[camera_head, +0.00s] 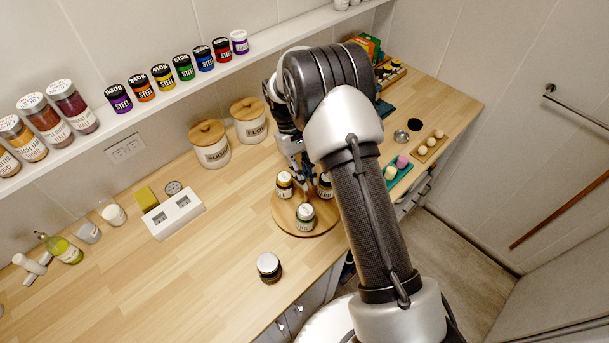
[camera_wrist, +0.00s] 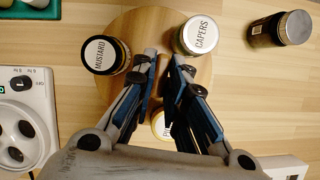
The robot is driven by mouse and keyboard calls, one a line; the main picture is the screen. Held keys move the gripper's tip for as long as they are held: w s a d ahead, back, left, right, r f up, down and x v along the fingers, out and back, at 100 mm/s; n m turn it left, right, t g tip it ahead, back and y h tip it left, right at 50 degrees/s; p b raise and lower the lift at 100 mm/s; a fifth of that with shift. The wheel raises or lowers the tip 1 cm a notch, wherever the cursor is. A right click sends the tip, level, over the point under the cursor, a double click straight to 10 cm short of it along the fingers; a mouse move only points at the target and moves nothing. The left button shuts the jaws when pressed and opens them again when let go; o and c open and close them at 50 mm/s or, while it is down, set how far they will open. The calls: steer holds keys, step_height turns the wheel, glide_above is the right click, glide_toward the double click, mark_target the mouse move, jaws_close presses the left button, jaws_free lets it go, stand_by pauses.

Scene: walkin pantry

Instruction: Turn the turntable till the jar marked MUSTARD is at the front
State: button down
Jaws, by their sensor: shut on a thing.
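The round wooden turntable (camera_head: 290,228) stands on the counter and bears jars around its rim; it also fills the middle of the wrist view (camera_wrist: 150,22). In the head view, one jar (camera_head: 305,216) is at the front, one (camera_head: 284,185) at back left, one (camera_head: 325,187) partly behind my arm. My gripper (camera_wrist: 164,62) is shut at the turntable's middle; the part held is hidden.
A loose dark jar (camera_head: 269,267) stands on the counter, front-left of the turntable. Canisters marked SUGAR (camera_head: 209,146) and FLOUR (camera_head: 249,122) stand behind. A white block (camera_head: 174,214) is to the left, a green tray (camera_head: 398,173) to the right. The front-left counter is clear.

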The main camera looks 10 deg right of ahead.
steer(key=shift+d+m+y, duration=0.1)
steer(key=shift+m+y, duration=0.6)
steer(key=shift+m, duration=1.3)
steer(key=shift+d+m+y, duration=0.1)
steer(key=shift+m+y, duration=0.7)
steer(key=shift+m, duration=1.1)
steer(key=shift+d+m+y+p, duration=0.1)
steer(key=shift+m+y+p, duration=0.4)
steer(key=shift+m, duration=1.4)
steer(key=shift+s+m+t+y, duration=0.1)
steer(key=shift+m+t+y, duration=0.45)
steer(key=shift+m, duration=1.25)
steer(key=c, duration=1.6)
jaws_free()
